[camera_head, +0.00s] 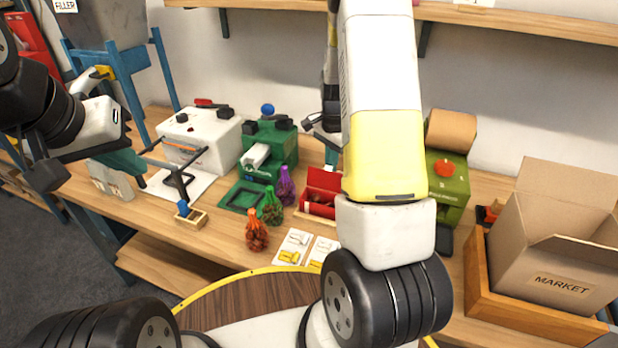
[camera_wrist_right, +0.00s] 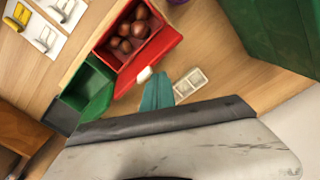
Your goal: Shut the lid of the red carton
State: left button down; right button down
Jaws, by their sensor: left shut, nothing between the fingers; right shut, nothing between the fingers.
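The red carton (camera_head: 318,207) stands on the bench in the head view, partly hidden by my right arm. Its red lid (camera_head: 324,180) is open, raised at the back. In the right wrist view, the carton (camera_wrist_right: 104,52) holds several brown chestnuts (camera_wrist_right: 128,34), and the lid (camera_wrist_right: 150,64) extends from its near side. My right gripper (camera_wrist_right: 157,94) is shut and empty, its teal fingertips close behind the lid; contact is unclear. It also shows beyond the carton in the head view (camera_head: 331,156). My left gripper (camera_head: 136,168) is shut and empty, over the bench at left.
A green carton (camera_wrist_right: 88,88) adjoins the red one. A green machine (camera_head: 270,150), a white machine (camera_head: 200,135) and several netted bags (camera_head: 257,232) are to the left. Picture cards (camera_head: 294,246) lie in front. A MARKET box (camera_head: 556,280) stands at right.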

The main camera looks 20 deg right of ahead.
aim_at(327, 178)
dwell(0.3)
jog(key=shift+s+a, duration=1.15)
jog(key=shift+s, duration=0.3)
jog(key=shift+r, duration=3.5)
jog(key=s+a+r+n+t+y, duration=0.1)
jog(key=s+a+r+n+t, duration=0.2)
jog(key=s+a+r+n, duration=0.2)
jog(key=s+a+r+n+t+y, duration=0.1)
jog(key=s+a+r+n+t, duration=0.2)
jog(key=s+r+n, duration=0.6)
jog(key=s+a+r, duration=0.2)
jog(key=s+r, duration=0.3)
jog(key=s, duration=0.1)
jog(key=shift+s+a, duration=0.15)
